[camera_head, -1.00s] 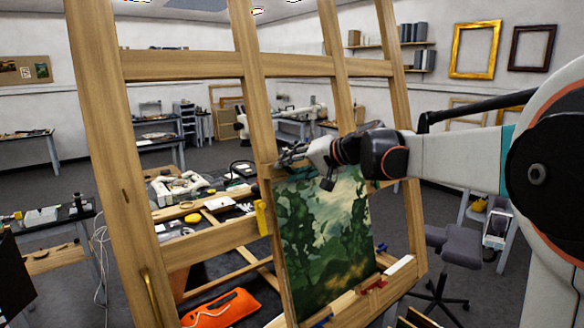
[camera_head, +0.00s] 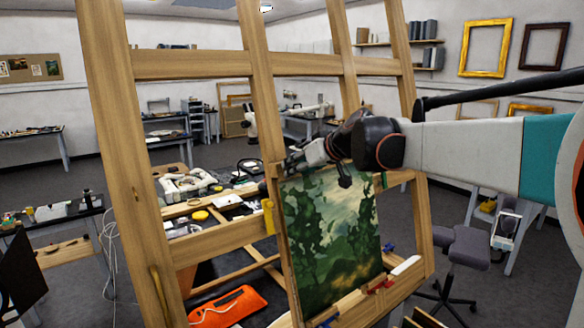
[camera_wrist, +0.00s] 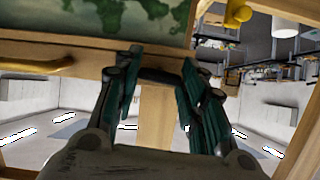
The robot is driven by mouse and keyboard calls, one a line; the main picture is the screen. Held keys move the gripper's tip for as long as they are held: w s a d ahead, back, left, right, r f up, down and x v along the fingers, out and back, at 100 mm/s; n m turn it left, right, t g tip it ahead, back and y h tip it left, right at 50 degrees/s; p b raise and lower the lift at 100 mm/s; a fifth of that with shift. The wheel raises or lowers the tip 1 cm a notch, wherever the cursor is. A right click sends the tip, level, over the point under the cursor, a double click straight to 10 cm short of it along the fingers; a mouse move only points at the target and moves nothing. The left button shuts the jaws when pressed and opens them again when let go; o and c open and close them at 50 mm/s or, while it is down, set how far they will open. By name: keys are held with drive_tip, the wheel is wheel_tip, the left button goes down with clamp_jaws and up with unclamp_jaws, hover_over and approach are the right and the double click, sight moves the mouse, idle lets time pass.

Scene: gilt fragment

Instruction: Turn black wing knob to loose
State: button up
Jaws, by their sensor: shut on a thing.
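The black wing knob (camera_wrist: 160,75) shows as a dark shape between my fingers in the wrist view, against a wooden bar of the easel. My gripper (camera_wrist: 161,62) is shut on it, one finger at each side. In the head view my gripper (camera_head: 285,166) is at the easel's middle post, by the top left corner of the painting. The knob cannot be made out there, and its turn angle cannot be told. The wooden easel (camera_head: 262,110) stands upright and holds the green landscape painting (camera_head: 335,235).
An orange object (camera_head: 228,308) lies low behind the easel's left side. A work table with tools stands behind it. A grey stool (camera_head: 460,247) is at the right. Gilt (camera_head: 486,47) and dark (camera_head: 544,47) frames hang on the back wall.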

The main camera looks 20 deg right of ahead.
drive_tip(key=shift+n, duration=0.5)
drive_tip(key=o, duration=1.1)
drive_tip(key=shift+c, duration=0.2)
wheel_tip(320, 180, up, 10)
